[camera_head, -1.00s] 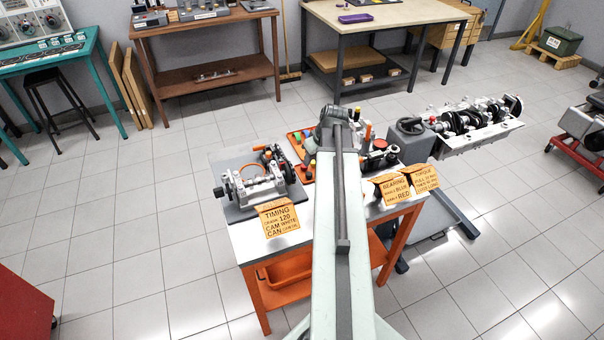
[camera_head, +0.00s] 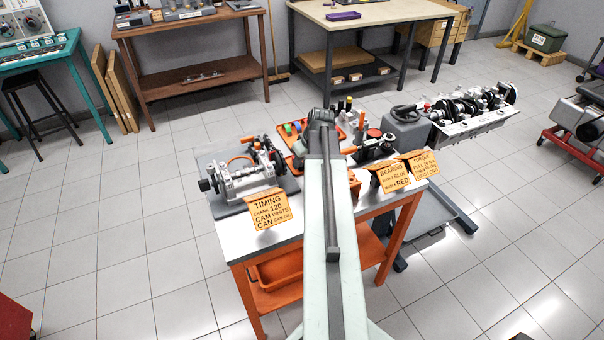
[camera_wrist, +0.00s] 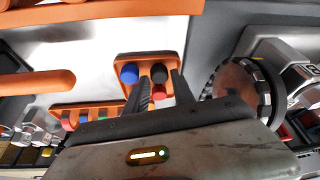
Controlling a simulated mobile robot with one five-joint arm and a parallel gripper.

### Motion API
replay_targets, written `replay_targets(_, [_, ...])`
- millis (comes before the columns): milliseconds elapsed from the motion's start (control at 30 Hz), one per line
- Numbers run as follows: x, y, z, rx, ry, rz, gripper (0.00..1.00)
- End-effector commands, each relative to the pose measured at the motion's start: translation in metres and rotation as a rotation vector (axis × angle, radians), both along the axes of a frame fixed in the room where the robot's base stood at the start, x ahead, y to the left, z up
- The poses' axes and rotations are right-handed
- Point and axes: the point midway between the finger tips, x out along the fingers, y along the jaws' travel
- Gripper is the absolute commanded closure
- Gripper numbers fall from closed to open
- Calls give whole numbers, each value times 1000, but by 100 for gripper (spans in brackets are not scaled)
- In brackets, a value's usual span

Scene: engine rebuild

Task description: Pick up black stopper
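The black stopper (camera_wrist: 158,72) sits in a small orange holder (camera_wrist: 147,59) in the wrist view. A blue stopper (camera_wrist: 129,73) is left of it and a red one (camera_wrist: 158,90) is just below it. My gripper (camera_wrist: 161,80) is open, with its two dark fingers pointing toward the holder. The black and red stoppers show in the gap between the fingers. The left finger comes close to the blue one; I cannot tell whether they touch. In the head view my arm hides the gripper's fingertips, and I cannot make out the black stopper there.
A round gear-like part (camera_wrist: 240,88) stands close right of the fingers. An orange rack (camera_wrist: 87,113) with coloured pieces is at lower left. The bench (camera_head: 222,242) also carries an engine assembly (camera_head: 243,176), orange signs (camera_head: 268,209) and an orange tray (camera_head: 297,149).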

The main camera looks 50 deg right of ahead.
Motion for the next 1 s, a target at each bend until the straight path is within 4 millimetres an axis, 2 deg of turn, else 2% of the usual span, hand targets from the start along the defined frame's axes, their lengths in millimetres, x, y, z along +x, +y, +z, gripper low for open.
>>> replay_targets(33, [3,-1,-13,0,0,0,70])
replay_targets(267, [4,-1,-10,0,0,-1,70])
replay_targets(367, [4,-1,-9,0,0,-1,95])
replay_targets(400, [4,-1,-9,0,0,-1,100])
replay_targets(767, [3,-1,-5,-1,0,-1,100])
replay_targets(867, [3,-2,6,0,0,-2,100])
replay_targets(1000, [3,-2,31,0,0,-2,100])
